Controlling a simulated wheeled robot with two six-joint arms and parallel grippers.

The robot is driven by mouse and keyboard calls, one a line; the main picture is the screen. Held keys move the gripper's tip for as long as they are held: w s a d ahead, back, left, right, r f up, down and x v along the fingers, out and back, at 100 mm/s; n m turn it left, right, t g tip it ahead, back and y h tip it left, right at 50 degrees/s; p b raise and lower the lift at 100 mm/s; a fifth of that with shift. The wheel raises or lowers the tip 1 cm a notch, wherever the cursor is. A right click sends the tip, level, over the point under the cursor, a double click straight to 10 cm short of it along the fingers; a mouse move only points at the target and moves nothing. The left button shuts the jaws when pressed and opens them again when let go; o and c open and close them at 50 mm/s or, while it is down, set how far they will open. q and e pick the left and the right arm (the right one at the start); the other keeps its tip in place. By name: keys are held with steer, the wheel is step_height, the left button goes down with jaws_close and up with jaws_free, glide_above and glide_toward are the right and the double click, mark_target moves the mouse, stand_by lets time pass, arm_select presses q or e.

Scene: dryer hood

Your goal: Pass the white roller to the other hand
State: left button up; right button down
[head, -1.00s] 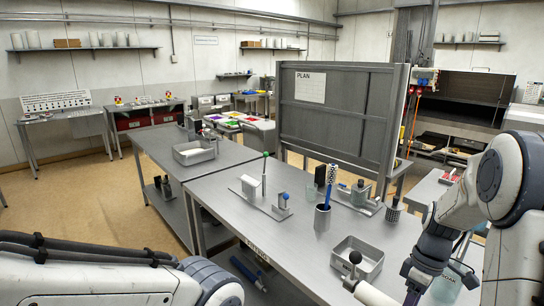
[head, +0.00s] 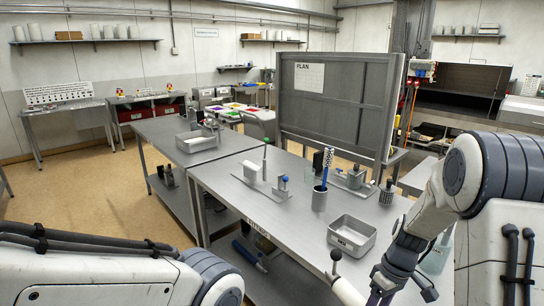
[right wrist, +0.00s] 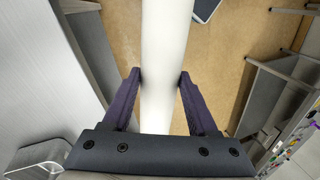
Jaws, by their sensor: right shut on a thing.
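The white roller (right wrist: 167,50) runs lengthwise between the two purple fingers of my right gripper (right wrist: 160,88) in the right wrist view. The gripper is shut on it, and the roller's far end runs out of the top of that view. In the head view my right gripper (head: 402,288) is at the lower right edge, near the front of the table. A white piece of the roller (head: 349,293) shows just left of it; the rest is cut off below. My left arm lies across the lower left corner. My left gripper is out of view.
The grey table (head: 290,215) holds a metal tray (head: 352,236), a cup with a blue-handled brush (head: 320,197) and small fixtures. A black ball knob (head: 336,255) stands near the roller. A dark board (head: 340,105) rises behind. Open floor (head: 90,195) lies left.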

steer(key=s+a+f+m+t+b, duration=0.15)
steer(key=a+f+m, duration=0.4)
steer(key=f, duration=0.55)
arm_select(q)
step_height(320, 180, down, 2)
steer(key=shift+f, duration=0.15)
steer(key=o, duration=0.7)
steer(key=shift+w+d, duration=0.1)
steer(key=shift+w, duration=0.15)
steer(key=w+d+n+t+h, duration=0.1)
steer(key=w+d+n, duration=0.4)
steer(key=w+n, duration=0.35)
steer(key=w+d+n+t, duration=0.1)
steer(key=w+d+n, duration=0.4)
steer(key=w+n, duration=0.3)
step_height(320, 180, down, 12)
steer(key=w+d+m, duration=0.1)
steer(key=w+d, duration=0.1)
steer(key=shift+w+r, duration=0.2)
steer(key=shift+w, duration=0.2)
arm_select(e)
steer(key=w+a+r+n+g, duration=0.1)
steer(key=w+a+r+n, duration=0.3)
steer(key=a, duration=0.4)
steer(key=w+a+r+n+g, duration=0.1)
steer(key=w+a+r+n, duration=0.3)
steer(key=a+r, duration=0.2)
steer(key=shift+a, duration=1)
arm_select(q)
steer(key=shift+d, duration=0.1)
